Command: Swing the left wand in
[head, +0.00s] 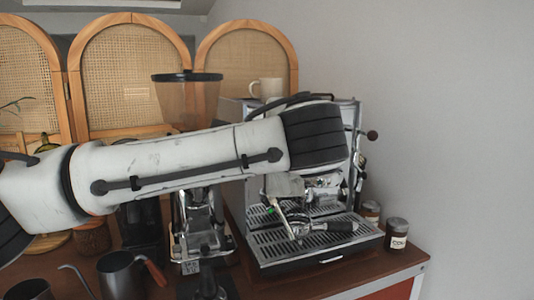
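The espresso machine (347,258) stands on the brown counter, right of centre. My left arm crosses in front of its upper part and hides much of its front. Below the arm's dark wrist section, a grey block (285,185) that looks like part of my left gripper hangs in front of the machine. Its fingertips cannot be made out. A thin, slanted metal piece (284,219) runs down from there over the drip tray (285,243). I cannot tell whether it is the left wand or a finger, or whether anything is gripped. My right gripper is out of view.
A grinder (188,95) stands left of the machine. A cup (268,87) sits on the machine. Two jars (397,235) stand at right. A pitcher (120,276) is at front left. Cane screens (120,70) stand behind.

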